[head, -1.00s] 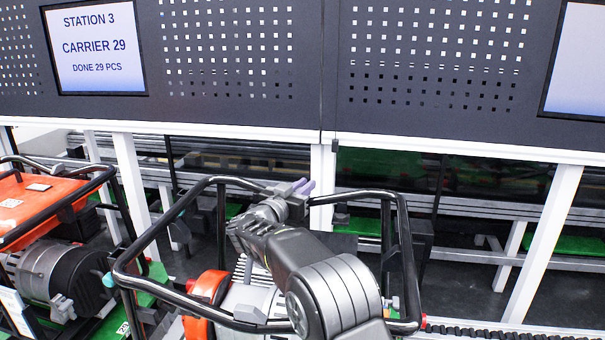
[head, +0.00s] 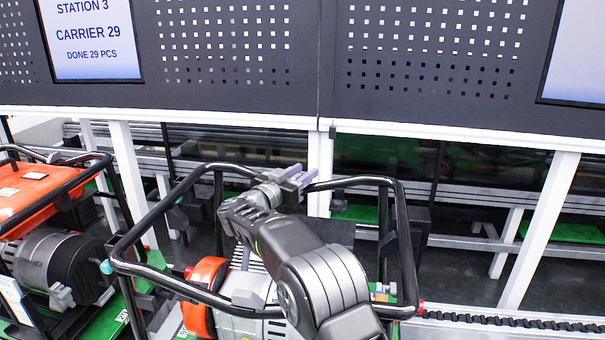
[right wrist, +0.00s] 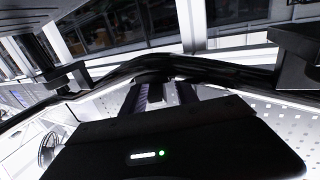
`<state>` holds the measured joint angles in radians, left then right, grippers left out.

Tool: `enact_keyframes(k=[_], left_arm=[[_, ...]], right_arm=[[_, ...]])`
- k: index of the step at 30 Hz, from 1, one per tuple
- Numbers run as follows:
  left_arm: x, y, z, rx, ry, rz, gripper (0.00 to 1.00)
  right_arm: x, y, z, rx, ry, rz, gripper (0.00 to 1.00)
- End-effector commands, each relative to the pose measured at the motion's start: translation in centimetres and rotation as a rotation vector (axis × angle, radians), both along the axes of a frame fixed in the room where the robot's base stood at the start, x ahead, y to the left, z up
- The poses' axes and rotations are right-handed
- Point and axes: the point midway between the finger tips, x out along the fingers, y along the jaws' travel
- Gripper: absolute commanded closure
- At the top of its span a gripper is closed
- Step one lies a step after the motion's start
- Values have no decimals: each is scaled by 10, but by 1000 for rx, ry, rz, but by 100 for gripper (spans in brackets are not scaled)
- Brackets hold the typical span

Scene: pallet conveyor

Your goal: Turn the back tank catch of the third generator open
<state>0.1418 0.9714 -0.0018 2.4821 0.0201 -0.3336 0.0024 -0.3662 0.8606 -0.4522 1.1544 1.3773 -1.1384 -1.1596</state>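The nearest generator has a black tubular frame (head: 150,283), an orange-red part (head: 205,290) and a pale engine body. My right arm covers much of it. I cannot make out the back tank catch. My right gripper (head: 302,174) has purple fingertips, apart and empty, at the far top bar of the frame. In the right wrist view the fingers (right wrist: 160,94) reach to the dark bar (right wrist: 210,72), which hides their tips; I cannot tell whether they touch it. My left gripper is not in view.
Another generator with an orange tank (head: 32,188) stands at the left. A dark perforated panel (head: 420,55) with a screen (head: 92,38) spans the back above white posts (head: 540,230). A roller chain track (head: 510,322) runs at the lower right.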

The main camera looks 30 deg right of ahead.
Motion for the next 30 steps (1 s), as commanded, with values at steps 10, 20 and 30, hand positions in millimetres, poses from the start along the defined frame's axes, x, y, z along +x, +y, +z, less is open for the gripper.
enact_keyframes(k=[10, 20, 30], left_arm=[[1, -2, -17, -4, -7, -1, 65], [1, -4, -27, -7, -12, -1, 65], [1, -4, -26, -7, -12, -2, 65]], right_arm=[[-18, 34, -3, 2, -1, 3, 65], [-38, 67, -1, 0, 0, 0, 65], [-39, 68, 1, 2, -1, 2, 72]])
